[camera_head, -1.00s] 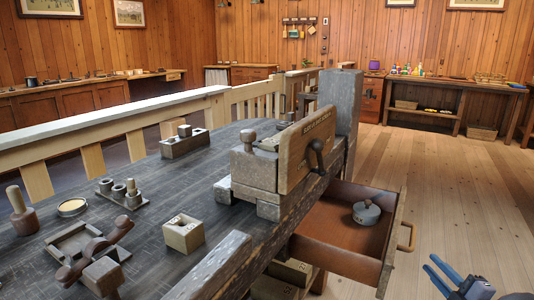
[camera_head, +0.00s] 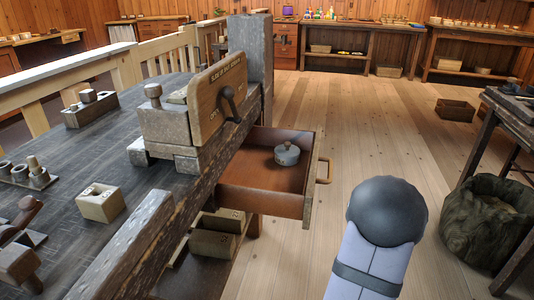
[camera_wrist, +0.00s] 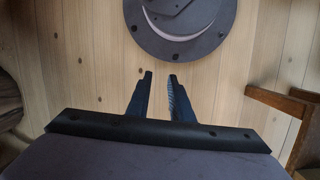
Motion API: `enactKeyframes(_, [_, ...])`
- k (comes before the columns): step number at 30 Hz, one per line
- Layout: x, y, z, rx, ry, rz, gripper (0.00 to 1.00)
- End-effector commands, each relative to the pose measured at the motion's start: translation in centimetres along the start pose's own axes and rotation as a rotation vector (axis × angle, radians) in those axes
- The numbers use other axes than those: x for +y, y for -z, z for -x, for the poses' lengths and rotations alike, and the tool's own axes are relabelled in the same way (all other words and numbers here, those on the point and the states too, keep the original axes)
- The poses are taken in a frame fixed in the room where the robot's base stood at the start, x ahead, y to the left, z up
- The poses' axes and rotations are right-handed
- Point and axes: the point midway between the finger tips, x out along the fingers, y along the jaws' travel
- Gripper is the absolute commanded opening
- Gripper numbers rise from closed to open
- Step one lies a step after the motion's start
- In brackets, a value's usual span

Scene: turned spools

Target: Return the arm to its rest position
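My gripper (camera_wrist: 160,75) shows in the wrist view with its two dark fingers apart. Only plank floor (camera_wrist: 157,110) shows between them, so it is open and empty. It hangs over the floor, clear of the bench. In the head view the gripper itself is out of the picture; only a grey link of my arm with a dark rounded end shows at the lower right.
The dark workbench (camera_head: 110,135) is at the left, with its drawer (camera_head: 265,195) pulled out and a round grey lidded piece (camera_head: 287,154) inside. A dark sack (camera_head: 487,220) and a side table (camera_head: 515,115) stand at the right.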

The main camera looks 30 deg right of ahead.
Motion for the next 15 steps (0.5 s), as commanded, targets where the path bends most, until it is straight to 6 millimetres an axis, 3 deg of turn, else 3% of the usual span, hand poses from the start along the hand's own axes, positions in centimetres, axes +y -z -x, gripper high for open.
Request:
enactKeyframes(1, [-2.7, -2.1, 1.4, -0.035, 0.010, 0.032, 0.20])
enactKeyframes(4, [-6.9, -5.0, 3.3, -0.055, 0.023, 0.102, 0.20])
enactKeyframes(9, [-12.2, -7.3, 5.9, 0.026, 0.009, 0.292, 0.20])
enactKeyframes(15, [-17.2, -8.8, 8.8, 0.152, -0.021, 0.554, 0.20])
